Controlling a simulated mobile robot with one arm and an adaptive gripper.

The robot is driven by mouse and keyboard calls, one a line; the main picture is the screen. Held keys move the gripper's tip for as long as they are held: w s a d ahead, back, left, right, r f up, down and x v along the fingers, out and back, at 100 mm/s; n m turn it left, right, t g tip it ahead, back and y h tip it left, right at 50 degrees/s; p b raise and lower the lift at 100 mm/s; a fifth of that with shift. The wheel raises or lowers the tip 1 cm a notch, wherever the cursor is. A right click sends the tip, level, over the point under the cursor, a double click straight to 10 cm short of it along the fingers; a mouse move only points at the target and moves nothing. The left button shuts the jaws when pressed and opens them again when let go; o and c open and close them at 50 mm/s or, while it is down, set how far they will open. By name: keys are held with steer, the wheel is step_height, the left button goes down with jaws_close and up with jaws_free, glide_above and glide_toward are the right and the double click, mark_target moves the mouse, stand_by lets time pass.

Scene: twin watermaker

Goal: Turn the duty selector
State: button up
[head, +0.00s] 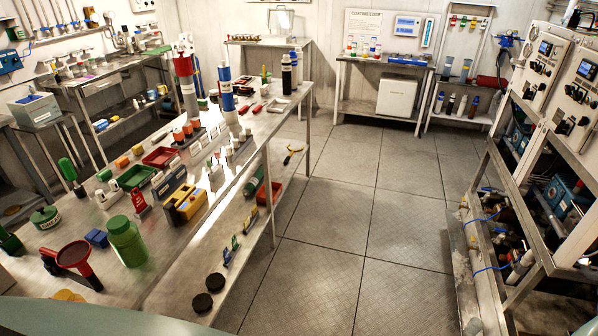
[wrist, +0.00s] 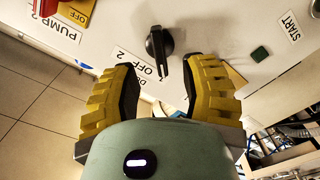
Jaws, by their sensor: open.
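In the wrist view a black selector knob (wrist: 157,45) stands out from a pale panel face (wrist: 215,22), beside a label (wrist: 138,63) that reads "OFF 2" with part of its text cut by my finger. I take this knob for the duty selector. My gripper (wrist: 164,76), with yellow ribbed fingers, is open and empty. The knob's lower end lies between and slightly beyond the fingertips in the picture; I see no contact. My gripper does not show in the head view. There, two control panels (head: 546,52) with black knobs and small screens stand at the right.
In the wrist view a green button (wrist: 259,54) is right of the knob near a "START" label (wrist: 291,25). A "PUMP" label (wrist: 66,33) and red part (wrist: 46,7) are at left. In the head view a cluttered bench (head: 250,178) stands left; the floor (head: 365,200) between is clear.

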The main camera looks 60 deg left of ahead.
steer(key=shift+b+x, duration=1.45)
steer(key=shift+x, duration=1.6)
jaws_close()
